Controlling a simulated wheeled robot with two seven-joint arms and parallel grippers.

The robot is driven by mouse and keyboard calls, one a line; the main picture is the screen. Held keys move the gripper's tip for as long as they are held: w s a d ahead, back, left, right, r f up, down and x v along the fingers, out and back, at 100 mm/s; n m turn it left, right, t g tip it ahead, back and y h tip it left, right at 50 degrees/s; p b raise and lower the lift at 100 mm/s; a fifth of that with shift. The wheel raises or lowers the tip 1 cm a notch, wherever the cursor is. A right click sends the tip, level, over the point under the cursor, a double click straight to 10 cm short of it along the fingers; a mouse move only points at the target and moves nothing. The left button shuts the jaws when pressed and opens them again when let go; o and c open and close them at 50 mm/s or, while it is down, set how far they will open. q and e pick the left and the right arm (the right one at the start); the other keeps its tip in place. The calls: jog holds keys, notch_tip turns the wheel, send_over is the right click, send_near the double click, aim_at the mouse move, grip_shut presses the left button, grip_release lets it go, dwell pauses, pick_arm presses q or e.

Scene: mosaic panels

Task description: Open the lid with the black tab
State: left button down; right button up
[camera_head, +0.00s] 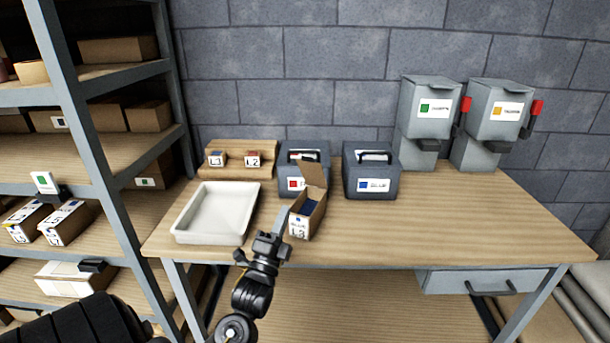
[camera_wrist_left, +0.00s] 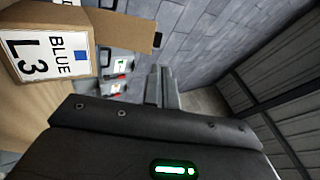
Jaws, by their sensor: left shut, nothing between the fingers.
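A small cardboard box (camera_head: 306,222) labelled BLUE L3 stands on the table, and its label (camera_wrist_left: 45,52) fills the upper left of the left wrist view. Its lid flap (camera_head: 315,176) stands up at the back, raised from the opening, and dark blue contents show inside. In the wrist view the lid (camera_wrist_left: 125,32) reaches right, with a small black tab (camera_wrist_left: 157,40) at its end. My left gripper (camera_head: 281,223) is shut and empty, beside the box's left front side. In the wrist view its fingers (camera_wrist_left: 162,88) are together, apart from the lid. My right gripper is out of view.
A white tray (camera_head: 181,226) lies left of the box. Two dark bins (camera_head: 371,186) and a wooden rack (camera_head: 232,174) stand behind. Two grey dispensers (camera_head: 422,112) stand at the back right. The table's right half is clear. A shelf (camera_head: 130,72) stands left.

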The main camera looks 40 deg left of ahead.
pick_arm(q)
jog(key=p, duration=0.4)
send_near(306, 159)
jog(key=x, duration=0.5)
jog(key=shift+r, duration=0.15)
jog(key=shift+p+x, duration=0.35)
jog(key=shift+x, duration=0.5)
jog(key=shift+w, duration=0.1)
